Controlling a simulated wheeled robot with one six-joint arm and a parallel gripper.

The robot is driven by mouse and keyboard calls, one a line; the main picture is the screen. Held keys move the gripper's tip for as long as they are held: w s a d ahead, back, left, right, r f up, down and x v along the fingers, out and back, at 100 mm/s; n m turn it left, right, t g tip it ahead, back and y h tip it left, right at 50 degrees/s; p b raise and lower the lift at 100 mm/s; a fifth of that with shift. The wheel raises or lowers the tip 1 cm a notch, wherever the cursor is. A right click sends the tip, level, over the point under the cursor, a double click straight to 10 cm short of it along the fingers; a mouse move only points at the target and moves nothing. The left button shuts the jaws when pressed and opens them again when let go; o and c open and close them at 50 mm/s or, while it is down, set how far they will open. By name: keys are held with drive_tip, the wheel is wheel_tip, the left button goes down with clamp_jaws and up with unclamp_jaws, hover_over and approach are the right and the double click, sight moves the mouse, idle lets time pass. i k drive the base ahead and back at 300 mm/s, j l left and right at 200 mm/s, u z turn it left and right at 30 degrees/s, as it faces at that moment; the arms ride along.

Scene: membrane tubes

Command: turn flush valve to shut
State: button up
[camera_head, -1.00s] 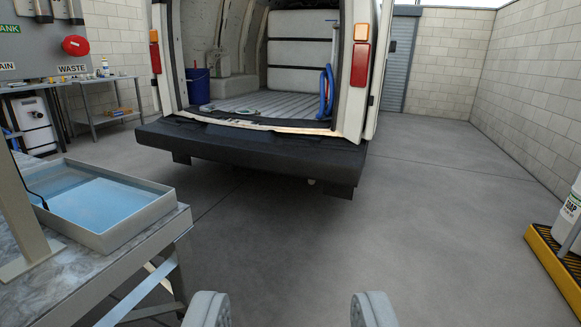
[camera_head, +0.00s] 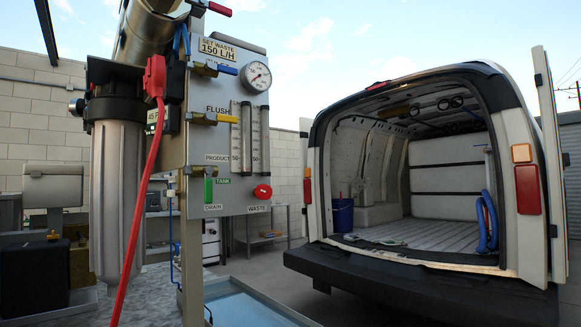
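The flush valve (camera_head: 225,119) is on the grey panel (camera_head: 228,205), just below the FLUSH label, left of the flow tubes. It has a brass body and a yellow lever that points right, roughly level. I cannot tell from this view whether that position is open or shut. My gripper does not show in the current view, so its opening and its distance from the valve cannot be seen.
A blue-handled valve (camera_head: 226,70), gauge (camera_head: 257,76), green handle (camera_head: 208,190) and red waste knob (camera_head: 263,191) share the panel. A filter housing (camera_head: 117,195) and red cable (camera_head: 141,210) stand left. A blue-lined tray (camera_head: 245,305) lies below. The van (camera_head: 430,170) is right.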

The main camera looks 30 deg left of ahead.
sight(208, 116)
drive_tip(key=u, duration=1.4)
